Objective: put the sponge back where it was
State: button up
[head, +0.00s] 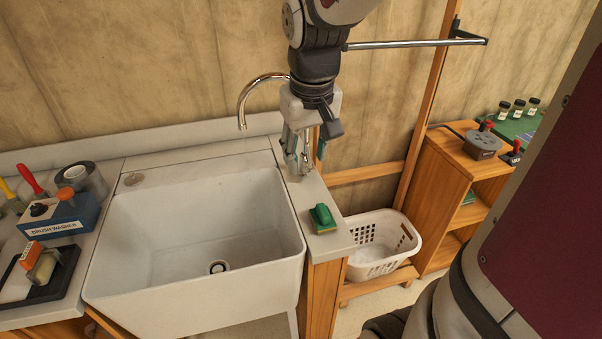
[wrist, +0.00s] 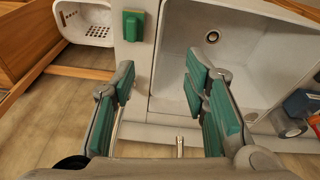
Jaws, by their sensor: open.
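The green sponge (head: 322,217) lies on the narrow grey counter strip (head: 333,242) to the right of the sink. In the wrist view, the sponge (wrist: 134,25) shows near the top, beyond my fingertips. My gripper (head: 299,165) points down above the back part of this strip, behind the sponge and apart from it. In the wrist view, my gripper (wrist: 160,82) is open, with its green-padded fingers wide apart and nothing between them.
The white sink (head: 205,235) is empty. A white basket (head: 382,245) stands lower, to the right of the counter. A blue brush washer (head: 62,215) and a black tray (head: 45,275) stand on the left. A wooden shelf (head: 440,200) is at the right.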

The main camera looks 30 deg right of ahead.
jog(key=s+a+r+n+t, duration=0.1)
jog(key=s+a+r, duration=0.2)
jog(key=s, duration=0.3)
jog(key=s+a+r+t+y, duration=0.1)
jog(key=s+a+r+t, duration=0.1)
jog(key=s+a, duration=0.3)
jog(key=shift+s+a+r+n, duration=0.15)
jog(key=shift+s+r+n, duration=0.35)
jog(key=shift+s, duration=0.5)
